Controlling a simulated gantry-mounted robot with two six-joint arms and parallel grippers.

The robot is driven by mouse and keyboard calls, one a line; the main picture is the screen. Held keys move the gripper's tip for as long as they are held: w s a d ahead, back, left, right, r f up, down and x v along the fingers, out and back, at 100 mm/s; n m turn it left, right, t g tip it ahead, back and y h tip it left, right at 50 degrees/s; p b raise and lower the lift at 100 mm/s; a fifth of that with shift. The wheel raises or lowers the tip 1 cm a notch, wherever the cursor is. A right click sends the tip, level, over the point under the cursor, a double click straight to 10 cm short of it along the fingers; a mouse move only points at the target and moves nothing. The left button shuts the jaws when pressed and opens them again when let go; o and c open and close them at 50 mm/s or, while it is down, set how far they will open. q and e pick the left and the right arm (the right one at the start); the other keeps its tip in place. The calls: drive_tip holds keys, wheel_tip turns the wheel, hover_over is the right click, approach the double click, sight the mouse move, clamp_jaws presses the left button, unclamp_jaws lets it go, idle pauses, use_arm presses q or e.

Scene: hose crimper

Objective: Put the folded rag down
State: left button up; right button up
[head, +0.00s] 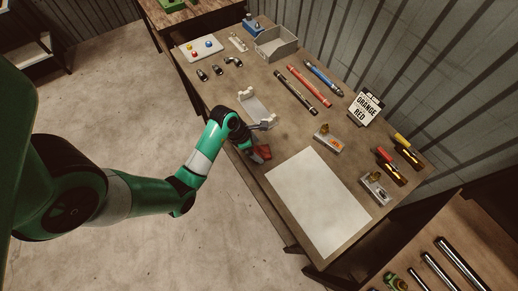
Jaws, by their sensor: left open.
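The folded rag (263,152) is a small dark red piece on the left edge of the wooden workbench, beside the near corner of a large pale sheet. My left gripper (257,154) is open and right at the rag, its fingers pointing down next to it. The gripper partly hides the rag, and I cannot tell whether the fingers touch it. My right gripper is not in view.
A pale sheet (318,203) covers the near bench top. A light cradle (256,106) stands just beyond my gripper. Farther are black, red and blue hoses (310,86), a grey bin (276,44) and an "ORANGE RED" sign (366,107). Small fittings blocks (327,139) stand right.

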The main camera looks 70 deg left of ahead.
use_arm(q)
drive_tip(key=p+v, duration=0.2)
drive_tip(key=v, duration=0.7)
drive_tip(key=shift+r+p, duration=0.25)
drive_tip(key=shift+p, duration=0.05)
